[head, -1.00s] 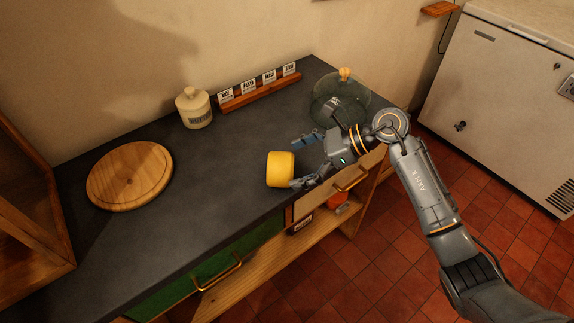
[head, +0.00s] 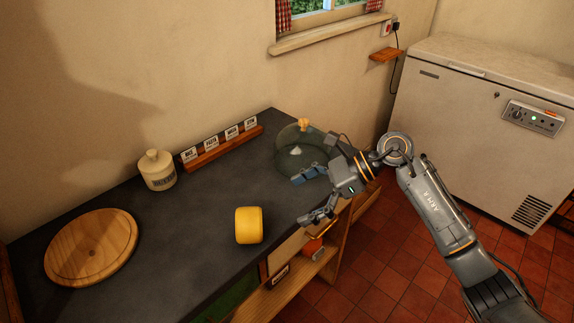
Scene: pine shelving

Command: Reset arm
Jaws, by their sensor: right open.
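My right gripper (head: 306,197) is open and empty at the right edge of the dark counter. Its two fingers point left, with a gap between them. A yellow cylinder (head: 249,225) lies on the counter to the left of the fingers, apart from them. The right arm comes in from the lower right, over the tiled floor. My left gripper is not in view.
A glass dome (head: 296,150) with a wooden knob stands behind the gripper. A round wooden board (head: 91,247), a lidded cream jar (head: 157,170) and a rack of labelled cards (head: 221,147) are on the counter (head: 180,215). A white chest freezer (head: 470,110) stands right.

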